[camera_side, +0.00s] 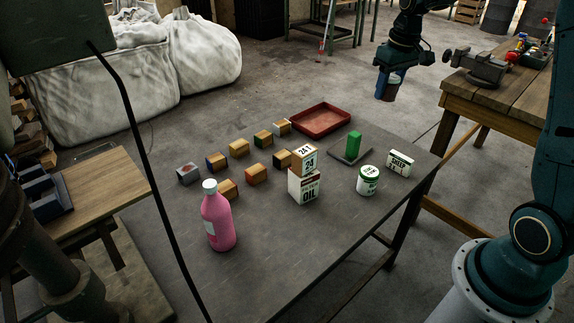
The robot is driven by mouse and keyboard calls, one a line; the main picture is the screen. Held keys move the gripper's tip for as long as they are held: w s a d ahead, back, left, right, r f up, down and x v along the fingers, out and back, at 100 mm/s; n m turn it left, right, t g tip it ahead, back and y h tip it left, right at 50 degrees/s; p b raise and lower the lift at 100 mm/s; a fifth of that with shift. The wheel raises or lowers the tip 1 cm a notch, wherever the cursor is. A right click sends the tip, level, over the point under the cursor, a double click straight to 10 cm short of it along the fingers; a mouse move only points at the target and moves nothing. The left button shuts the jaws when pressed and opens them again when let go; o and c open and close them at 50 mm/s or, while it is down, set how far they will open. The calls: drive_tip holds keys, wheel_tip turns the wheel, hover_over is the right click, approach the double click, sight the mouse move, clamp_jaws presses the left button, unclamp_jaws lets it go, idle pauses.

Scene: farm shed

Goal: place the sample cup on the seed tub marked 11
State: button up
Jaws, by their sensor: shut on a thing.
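My gripper (391,76) is at the upper right, raised beyond the table's back right edge. It is shut on a small dark cup-like thing (387,93), likely the sample cup, with blue and brown on it; the jaws partly hide it. I can read no mark 11 on anything. A white tub with a green band (368,181) stands at the right of the table, its label too small to read surely. Several small wooden blocks with coloured faces, such as one (239,148), stand in rows at the middle left; their marks are not legible.
A wooden bench (490,92) stands right.

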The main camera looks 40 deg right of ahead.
hover_over(368, 170)
wheel_tip(368, 170, down, 19)
drive_tip(key=shift+s+f, duration=0.15)
drive_tip(key=shift+f, duration=0.05)
idle(0.7)
drive_tip(key=shift+f, duration=2.15)
drive_tip(key=shift+f, duration=0.1)
drive_tip(key=o, duration=1)
drive_tip(key=r, duration=0.4)
drive_tip(key=s+r, duration=0.1)
drive_tip(key=r, duration=0.7)
drive_tip(key=shift+s+a+r, duration=0.1)
drive_tip(key=shift+s, duration=0.15)
